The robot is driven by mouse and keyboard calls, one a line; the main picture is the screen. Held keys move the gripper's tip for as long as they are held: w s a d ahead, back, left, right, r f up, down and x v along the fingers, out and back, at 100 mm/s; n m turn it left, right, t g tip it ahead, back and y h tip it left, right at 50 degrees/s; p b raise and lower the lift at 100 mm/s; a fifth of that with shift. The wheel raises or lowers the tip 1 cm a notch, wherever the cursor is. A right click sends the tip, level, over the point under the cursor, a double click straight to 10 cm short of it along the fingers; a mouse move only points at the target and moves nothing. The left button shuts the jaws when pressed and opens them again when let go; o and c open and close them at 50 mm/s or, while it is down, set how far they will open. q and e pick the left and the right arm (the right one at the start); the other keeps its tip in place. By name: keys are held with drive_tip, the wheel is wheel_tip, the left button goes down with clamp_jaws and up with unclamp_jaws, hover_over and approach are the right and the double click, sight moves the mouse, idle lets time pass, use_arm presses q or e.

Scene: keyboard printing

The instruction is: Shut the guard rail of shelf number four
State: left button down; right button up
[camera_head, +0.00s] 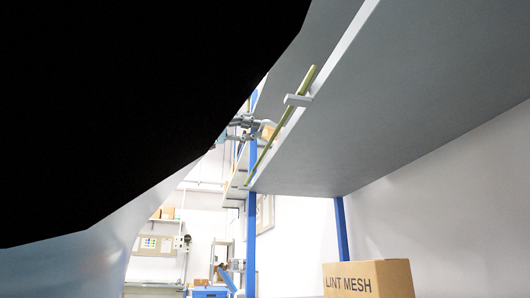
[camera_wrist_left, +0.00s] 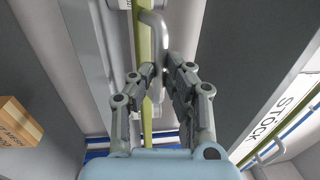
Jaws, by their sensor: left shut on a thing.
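The guard rail (camera_head: 303,83) is a thin yellow-green bar along the front edge of a grey shelf (camera_head: 400,90), seen from below in the head view. The rail (camera_wrist_left: 144,45) runs lengthwise through the wrist view, with a curved silver handle (camera_wrist_left: 158,50) beside it. My left gripper (camera_head: 250,124) is at the rail in the head view. In the left wrist view the fingers of my left gripper (camera_wrist_left: 158,88) are on either side of the handle, shut on it. No shelf number is readable. My right gripper is not in view.
A blue post (camera_head: 251,220) and another blue post (camera_head: 342,228) carry the shelf. A cardboard box marked LINT MESH (camera_head: 350,283) stands below at the right. A cardboard box (camera_wrist_left: 18,122) and a STOCK label (camera_wrist_left: 275,115) show in the wrist view. A black shape hides the head view's left.

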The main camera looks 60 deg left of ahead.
use_arm(q)
drive_tip(key=shift+s+a+f+t+h+b, duration=0.1)
drive_tip(key=shift+s+f+t+h+b, duration=0.3)
drive_tip(key=shift+t+b, duration=0.8)
drive_tip(key=shift+s+a+f+t+h+b, duration=0.2)
drive_tip(key=shift+s+f+t+b, duration=0.25)
drive_tip(key=shift+b, duration=1.3)
drive_tip(key=shift+s+a+f+t+h+b, duration=0.1)
drive_tip(key=shift+s+f+t+h+b, duration=0.35)
drive_tip(key=shift+t+b, duration=0.8)
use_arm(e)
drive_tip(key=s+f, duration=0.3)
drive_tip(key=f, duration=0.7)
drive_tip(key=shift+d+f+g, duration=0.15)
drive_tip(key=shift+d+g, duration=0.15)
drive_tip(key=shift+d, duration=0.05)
use_arm(q)
drive_tip(key=c, duration=2.1)
unclamp_jaws()
drive_tip(key=shift+s+r+g+y, duration=0.2)
drive_tip(key=shift+g+y, duration=0.1)
drive_tip(key=shift+y, duration=0.05)
drive_tip(key=o, duration=0.8)
drive_tip(key=shift+c, duration=0.2)
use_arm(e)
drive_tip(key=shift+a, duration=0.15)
